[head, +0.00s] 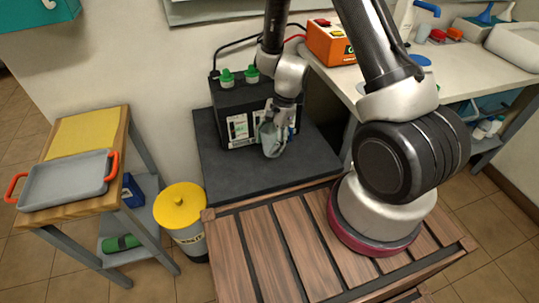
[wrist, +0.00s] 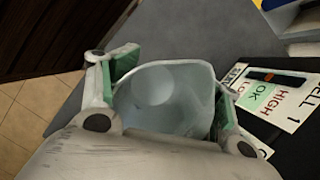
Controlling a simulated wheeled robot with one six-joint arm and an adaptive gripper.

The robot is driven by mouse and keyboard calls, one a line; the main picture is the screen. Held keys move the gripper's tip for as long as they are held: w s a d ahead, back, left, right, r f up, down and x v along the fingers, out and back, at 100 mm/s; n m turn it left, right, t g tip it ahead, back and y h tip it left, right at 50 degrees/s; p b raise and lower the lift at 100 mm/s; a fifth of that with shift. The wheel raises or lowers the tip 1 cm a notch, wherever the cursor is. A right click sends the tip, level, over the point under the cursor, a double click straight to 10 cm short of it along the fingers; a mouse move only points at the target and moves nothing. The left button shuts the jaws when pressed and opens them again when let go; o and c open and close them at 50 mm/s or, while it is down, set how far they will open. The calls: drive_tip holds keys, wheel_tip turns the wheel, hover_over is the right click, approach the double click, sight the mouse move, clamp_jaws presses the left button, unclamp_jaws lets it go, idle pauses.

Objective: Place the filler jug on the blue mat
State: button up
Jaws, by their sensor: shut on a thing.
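The filler jug (head: 271,141) is pale grey-green and stands in front of the black battery (head: 240,105). My gripper (head: 277,128) is shut on it. In the wrist view the jug's open mouth and pale inside (wrist: 165,92) lie between the green-padded fingers of my gripper (wrist: 172,88). I cannot tell whether the jug touches the dark slab (head: 225,175) below it. A blue flat patch (head: 421,60) shows on the right counter, partly hidden by my arm; I cannot tell whether it is the blue mat.
An orange box (head: 331,42) stands on the pale counter (head: 460,65) at right. A grey tray with red handles (head: 65,182) and a yellow mat (head: 84,135) lie on the left wooden cart. A yellow-lidded bin (head: 179,206) stands beside it. The battery's label (wrist: 268,95) is close to the gripper.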

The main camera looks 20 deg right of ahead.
drive_tip(key=shift+f, duration=3.1)
drive_tip(key=shift+f, duration=0.15)
drive_tip(key=o, duration=1.1)
drive_tip(key=shift+o, duration=0.2)
